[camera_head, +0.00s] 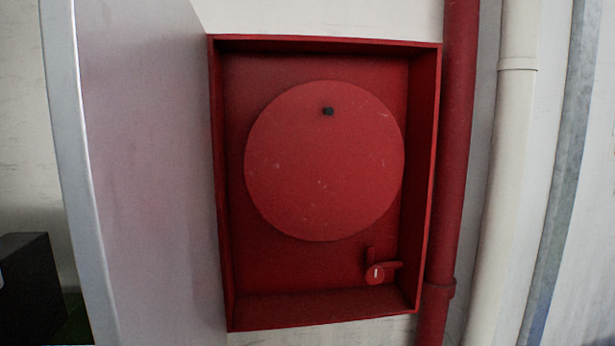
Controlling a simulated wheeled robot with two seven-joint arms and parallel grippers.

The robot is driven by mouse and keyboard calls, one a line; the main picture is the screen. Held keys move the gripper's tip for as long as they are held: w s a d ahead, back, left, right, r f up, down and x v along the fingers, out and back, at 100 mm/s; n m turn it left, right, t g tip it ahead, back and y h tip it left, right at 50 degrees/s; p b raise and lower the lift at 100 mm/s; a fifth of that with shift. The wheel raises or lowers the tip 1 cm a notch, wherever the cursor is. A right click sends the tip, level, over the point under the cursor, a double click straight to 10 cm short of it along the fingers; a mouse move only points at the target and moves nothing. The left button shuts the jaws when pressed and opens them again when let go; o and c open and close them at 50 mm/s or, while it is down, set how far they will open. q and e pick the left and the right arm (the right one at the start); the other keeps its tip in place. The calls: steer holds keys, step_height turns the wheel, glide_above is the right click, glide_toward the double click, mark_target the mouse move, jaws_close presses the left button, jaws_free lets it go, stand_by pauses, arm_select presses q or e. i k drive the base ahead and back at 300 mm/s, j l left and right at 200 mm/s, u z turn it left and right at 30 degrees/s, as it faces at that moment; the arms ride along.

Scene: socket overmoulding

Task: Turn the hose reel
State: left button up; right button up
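The hose reel (322,165) is a large flat red disc inside an open red wall cabinet (217,200). A small black knob (328,111) sits on the disc near its top edge. A small red valve (376,274) with a white mark and short levers is at the cabinet's lower right, below the disc and apart from it. Neither of my grippers is in view, and nothing touches the reel.
A pale grey panel (150,180), seemingly the cabinet's open door, stands along the left side. A red pipe (455,150) and a cream pipe (512,150) run down the wall at the right. A dark box (30,285) is at lower left.

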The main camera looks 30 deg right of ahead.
mark_target(324, 160)
steer(key=z, duration=1.15)
